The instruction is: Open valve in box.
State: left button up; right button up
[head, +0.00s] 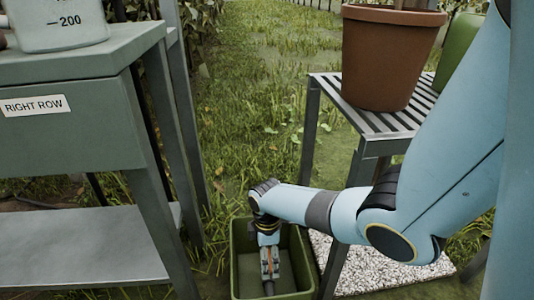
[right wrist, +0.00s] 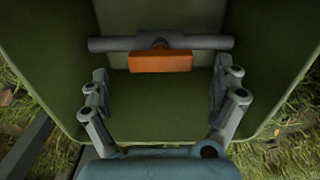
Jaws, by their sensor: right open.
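The green box (head: 238,262) stands open on the grass in the head view, and its walls (right wrist: 55,45) surround the right wrist view. Inside it, the valve shows in the right wrist view as an orange lever (right wrist: 160,61) on a grey pipe (right wrist: 112,44) that runs crosswise. My right gripper (head: 269,275) points down into the box. In the right wrist view the gripper (right wrist: 160,85) is open, with one finger on each side of the orange lever. I cannot tell whether either finger touches the pipe. My left gripper is not in view.
A grey-green table (head: 85,55) with a "RIGHT ROW" label (head: 34,105) and a lower shelf stands at the left. A slatted stand (head: 340,92) with a brown pot (head: 390,60) stands at the right, above white gravel (head: 375,268). Grass lies between them.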

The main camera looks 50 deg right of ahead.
notch_tip(320, 180, up, 10)
jog(key=shift+f, duration=0.25)
dwell(0.5)
